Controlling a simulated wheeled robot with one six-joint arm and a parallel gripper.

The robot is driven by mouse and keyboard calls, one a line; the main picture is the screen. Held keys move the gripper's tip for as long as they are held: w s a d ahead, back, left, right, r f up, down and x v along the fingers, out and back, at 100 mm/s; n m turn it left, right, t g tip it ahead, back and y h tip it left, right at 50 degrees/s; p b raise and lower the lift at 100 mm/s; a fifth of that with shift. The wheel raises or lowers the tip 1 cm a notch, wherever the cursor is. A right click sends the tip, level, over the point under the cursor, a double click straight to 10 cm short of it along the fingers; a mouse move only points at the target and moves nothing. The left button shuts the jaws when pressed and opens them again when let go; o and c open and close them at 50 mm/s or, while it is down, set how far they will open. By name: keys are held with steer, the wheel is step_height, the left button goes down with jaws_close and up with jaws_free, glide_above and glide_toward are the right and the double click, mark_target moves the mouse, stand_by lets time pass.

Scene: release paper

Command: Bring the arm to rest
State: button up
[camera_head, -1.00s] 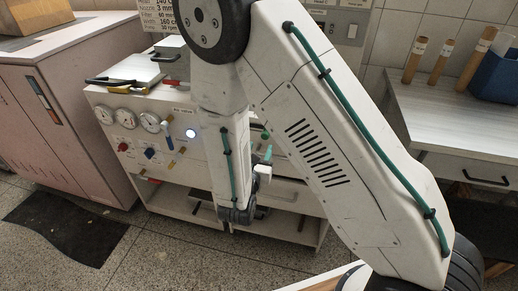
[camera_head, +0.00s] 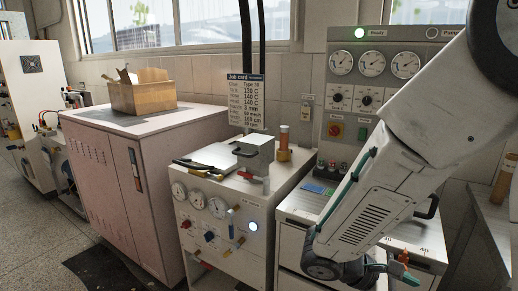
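My arm fills the right side of the head view, its white links bent at a dark joint near the bottom. My gripper (camera_head: 400,268) is at the lower right, small and partly hidden by the arm. I cannot make out whether its fingers are apart or together. No held thing can be made out there. The arm stands in front of a machine with gauges and a control panel (camera_head: 375,95).
A small cabinet with gauges and a lit white button (camera_head: 215,215) stands left of the arm. A job card (camera_head: 246,100) stands behind it. Floor (camera_head: 40,255) shows at the lower left.

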steer(key=s+a+r+m+t+y, duration=0.3)
steer(key=s+r+m+y, duration=0.8)
steer(key=r+m+y, duration=0.1)
steer(key=shift+a+r, duration=0.25)
steer(key=shift+r, duration=0.65)
